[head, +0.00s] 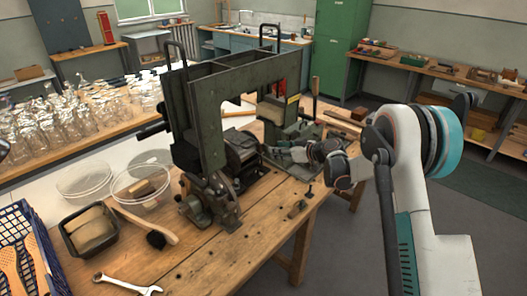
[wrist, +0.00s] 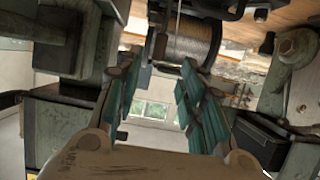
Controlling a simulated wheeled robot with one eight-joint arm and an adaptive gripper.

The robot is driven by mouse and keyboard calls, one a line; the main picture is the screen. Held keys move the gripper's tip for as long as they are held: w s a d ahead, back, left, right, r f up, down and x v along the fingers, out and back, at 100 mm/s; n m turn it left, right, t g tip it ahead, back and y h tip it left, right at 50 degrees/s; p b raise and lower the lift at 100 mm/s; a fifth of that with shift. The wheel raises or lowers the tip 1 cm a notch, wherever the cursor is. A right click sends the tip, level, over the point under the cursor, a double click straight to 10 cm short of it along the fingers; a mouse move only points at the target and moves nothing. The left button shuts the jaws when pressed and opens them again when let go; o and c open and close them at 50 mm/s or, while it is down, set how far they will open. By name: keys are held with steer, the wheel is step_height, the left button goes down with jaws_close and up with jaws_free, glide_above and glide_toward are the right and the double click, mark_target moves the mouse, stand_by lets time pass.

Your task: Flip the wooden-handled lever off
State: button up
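The tufting machine (head: 210,115) is a dark green frame on the wooden bench. An upright lever with a wooden handle (head: 315,82) stands at its right rear side in the head view. My gripper (head: 290,155) reaches in from the right, low beside the machine, in front of and below that lever. In the wrist view my gripper (wrist: 162,75) shows two teal-padded fingers spread apart with nothing between them. A wire spool (wrist: 190,40) lies beyond the fingertips. I cannot make out the wooden handle in the wrist view.
A brush (head: 150,228), clear bowls (head: 140,185), a dark tray (head: 72,240), a wrench (head: 128,285) and a blue crate (head: 38,255) lie on the bench's left part. Glass jars (head: 70,115) crowd the table behind. The bench's front middle is mostly clear.

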mark_target(262, 149)
steer(key=b+x, duration=0.2)
steer(key=x, duration=0.8)
steer(key=shift+f, duration=0.15)
jaws_close()
